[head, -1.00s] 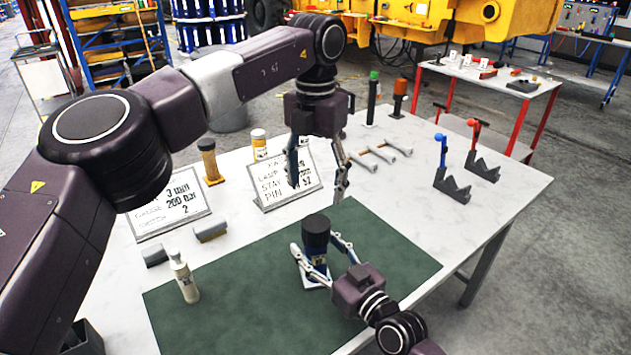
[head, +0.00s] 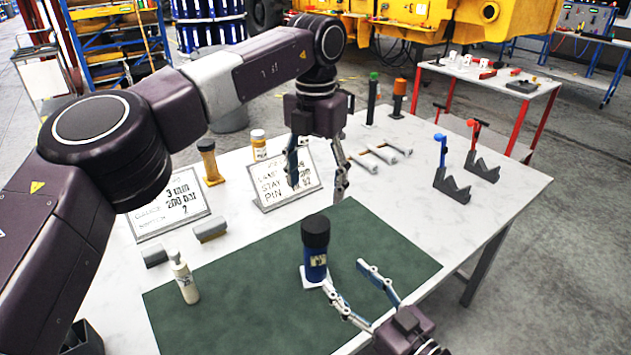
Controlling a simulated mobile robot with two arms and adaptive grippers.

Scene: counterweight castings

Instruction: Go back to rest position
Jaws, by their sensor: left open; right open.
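My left gripper (head: 318,170) hangs open and empty, fingers down, above the back part of the white table, in front of a tilted sign. My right gripper (head: 360,292) is open and empty low over the front right of the green mat (head: 235,300). A blue bottle with a black cap (head: 315,255) stands upright just beyond and left of its fingertips. The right fingers look apart from the bottle, though the left finger's tip shows close to its base. A white patch shows under the bottle.
A white bottle (head: 184,280) stands on the mat's left. Two signs (head: 168,205) stand behind it, with grey blocks in front. Hammer-like tools (head: 380,157), a green-topped cylinder (head: 373,100) and notched stands (head: 452,186) are at the back and right. The mat's right part is clear.

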